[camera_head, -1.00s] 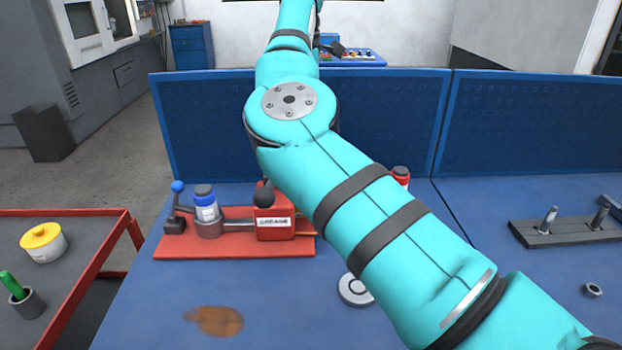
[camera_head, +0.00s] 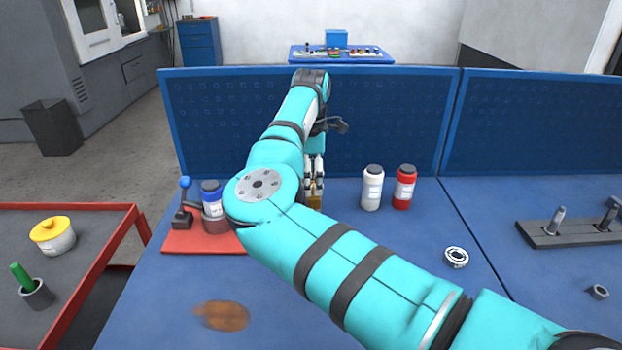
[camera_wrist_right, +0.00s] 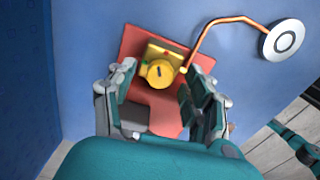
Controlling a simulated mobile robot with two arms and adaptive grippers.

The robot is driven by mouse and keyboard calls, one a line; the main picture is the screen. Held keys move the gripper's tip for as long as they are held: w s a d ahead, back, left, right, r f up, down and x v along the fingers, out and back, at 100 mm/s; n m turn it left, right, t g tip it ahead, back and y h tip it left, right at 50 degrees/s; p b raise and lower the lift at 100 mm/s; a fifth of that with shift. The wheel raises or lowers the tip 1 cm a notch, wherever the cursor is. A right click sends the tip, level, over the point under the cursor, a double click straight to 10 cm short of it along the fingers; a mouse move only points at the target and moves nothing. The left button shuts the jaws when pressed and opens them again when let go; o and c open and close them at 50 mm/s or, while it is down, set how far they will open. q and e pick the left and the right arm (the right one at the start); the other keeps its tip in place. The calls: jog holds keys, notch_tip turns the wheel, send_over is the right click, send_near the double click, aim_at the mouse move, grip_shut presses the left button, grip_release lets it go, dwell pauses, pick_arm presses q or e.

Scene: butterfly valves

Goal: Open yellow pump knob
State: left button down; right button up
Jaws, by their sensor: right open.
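The yellow pump knob (camera_wrist_right: 158,73) is round with a dark mark on its face. It sits on a yellow block on a red plate (camera_wrist_right: 133,42) in the right wrist view. My right gripper (camera_wrist_right: 163,80) is open, one finger on each side of the knob in that view; contact cannot be told. In the head view my right gripper (camera_head: 315,172) points down over a small yellow part (camera_head: 314,196), partly hidden by my arm. My left gripper is not in view.
A copper pipe (camera_wrist_right: 208,36) runs from the yellow block towards a white round flange (camera_wrist_right: 284,40). A white bottle (camera_head: 372,190) and a red bottle (camera_head: 404,188) stand right of the gripper. A blue panel (camera_head: 400,115) closes the table's back.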

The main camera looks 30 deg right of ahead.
jog(key=shift+f, duration=0.3)
grip_shut()
jog(key=shift+n+b, duration=0.3)
jog(key=shift+n, duration=2)
grip_release()
